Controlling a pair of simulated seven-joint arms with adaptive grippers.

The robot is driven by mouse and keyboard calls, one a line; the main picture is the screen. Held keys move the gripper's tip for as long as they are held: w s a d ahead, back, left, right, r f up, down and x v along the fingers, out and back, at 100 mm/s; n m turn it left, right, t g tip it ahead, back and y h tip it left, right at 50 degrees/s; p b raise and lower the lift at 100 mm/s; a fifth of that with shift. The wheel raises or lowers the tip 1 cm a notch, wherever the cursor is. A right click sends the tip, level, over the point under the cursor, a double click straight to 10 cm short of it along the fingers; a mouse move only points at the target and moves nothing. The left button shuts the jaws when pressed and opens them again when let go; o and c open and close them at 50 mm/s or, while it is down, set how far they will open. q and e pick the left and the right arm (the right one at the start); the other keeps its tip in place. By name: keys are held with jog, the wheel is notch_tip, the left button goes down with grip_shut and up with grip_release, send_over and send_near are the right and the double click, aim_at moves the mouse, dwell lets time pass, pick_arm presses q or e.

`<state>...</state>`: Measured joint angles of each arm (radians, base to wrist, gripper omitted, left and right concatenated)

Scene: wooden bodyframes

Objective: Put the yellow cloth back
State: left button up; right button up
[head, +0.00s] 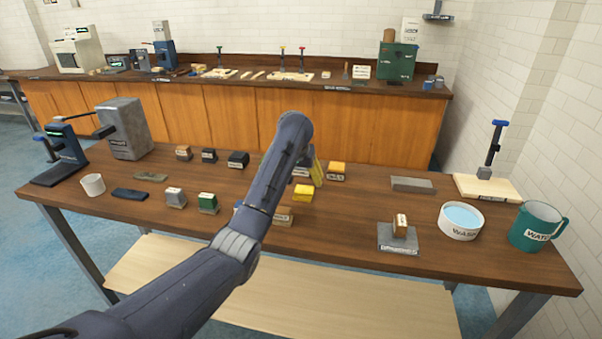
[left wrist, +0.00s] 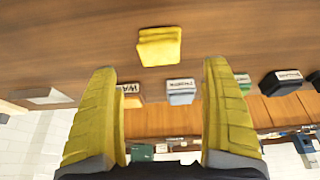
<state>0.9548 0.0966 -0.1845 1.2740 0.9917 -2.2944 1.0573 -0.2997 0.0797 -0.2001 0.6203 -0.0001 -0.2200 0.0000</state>
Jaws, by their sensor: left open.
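The yellow cloth (head: 303,193) is a small folded pad lying on the brown wooden table, near its middle. In the left wrist view the cloth (left wrist: 160,46) lies beyond the fingertips, roughly centred between them and apart from both. My left gripper (head: 317,172) is above the table, just behind and right of the cloth in the head view, its fingers partly hidden by my arm. The left wrist view shows its two yellow fingers (left wrist: 160,72) wide apart with nothing between them. My right gripper is not in view.
A block on a grey stand (head: 399,237), a wash bowl (head: 460,221) and a teal mug (head: 537,227) are at right. A grey slab (head: 412,185) lies behind.

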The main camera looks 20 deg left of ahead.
pick_arm(q)
jog(key=shift+v, duration=1.5)
